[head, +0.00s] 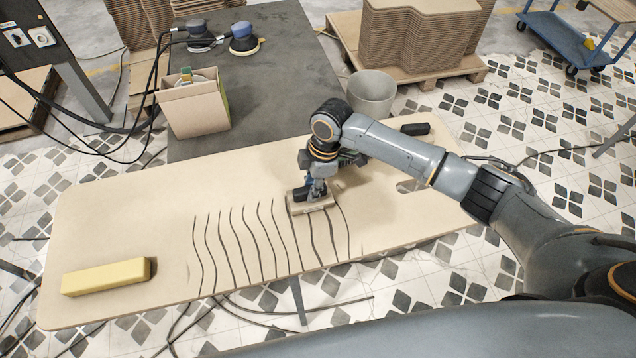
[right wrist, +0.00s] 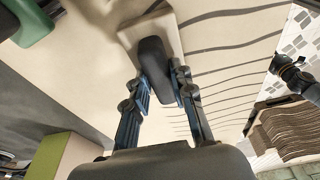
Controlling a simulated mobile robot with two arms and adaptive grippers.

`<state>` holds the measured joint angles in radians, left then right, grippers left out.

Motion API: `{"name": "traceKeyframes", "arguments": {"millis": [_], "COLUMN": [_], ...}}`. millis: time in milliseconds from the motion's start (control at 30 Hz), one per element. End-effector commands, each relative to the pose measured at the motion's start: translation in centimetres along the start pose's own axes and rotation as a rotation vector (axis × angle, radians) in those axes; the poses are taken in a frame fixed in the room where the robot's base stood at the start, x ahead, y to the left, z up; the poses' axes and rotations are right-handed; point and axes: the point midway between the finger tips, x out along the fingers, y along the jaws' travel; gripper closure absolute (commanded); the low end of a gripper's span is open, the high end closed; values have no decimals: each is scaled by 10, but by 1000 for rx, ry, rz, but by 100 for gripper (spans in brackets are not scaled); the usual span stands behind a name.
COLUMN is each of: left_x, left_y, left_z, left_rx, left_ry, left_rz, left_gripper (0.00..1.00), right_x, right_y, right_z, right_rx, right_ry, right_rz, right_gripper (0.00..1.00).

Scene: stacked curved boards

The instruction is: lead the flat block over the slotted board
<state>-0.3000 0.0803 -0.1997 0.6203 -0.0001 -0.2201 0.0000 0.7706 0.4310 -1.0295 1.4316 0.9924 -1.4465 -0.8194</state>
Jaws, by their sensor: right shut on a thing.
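The slotted board (head: 150,215) is a long pale board with several wavy dark slots across its middle; the slots also show in the right wrist view (right wrist: 225,60). The flat block (head: 313,206) is tan with a dark grip on top. It sits over the right-hand slots, near their far ends. My right gripper (head: 318,187) is above it, shut on the block's dark grip. In the right wrist view the fingers (right wrist: 163,88) are on either side of the dark grip, with part of the pale block (right wrist: 130,34) showing beyond. My left gripper is not in view.
A yellow block (head: 105,277) lies at the board's left end. A small black object (head: 415,129) lies at its far right, near an oval opening. Behind stand an open carton (head: 196,108), a grey bin (head: 371,92) and two sanders (head: 243,40). The board's left middle is clear.

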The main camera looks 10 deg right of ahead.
Motion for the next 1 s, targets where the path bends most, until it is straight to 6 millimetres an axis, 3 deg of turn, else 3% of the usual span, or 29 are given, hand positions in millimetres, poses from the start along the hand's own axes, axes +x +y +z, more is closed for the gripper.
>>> {"name": "traceKeyframes", "arguments": {"millis": [333,700,1000], "left_x": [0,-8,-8], "left_y": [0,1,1], "left_z": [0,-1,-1], "left_rx": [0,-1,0], "left_ry": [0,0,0], "left_rz": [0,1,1], "left_gripper": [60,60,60], "right_x": [4,7,8], "right_y": [-3,-4,-3], "right_z": [-3,-29,-30], "right_rx": [-1,-2,-1], "right_ry": [1,2,0], "right_rz": [-7,-8,-7], "right_gripper": [100,100,100]}}
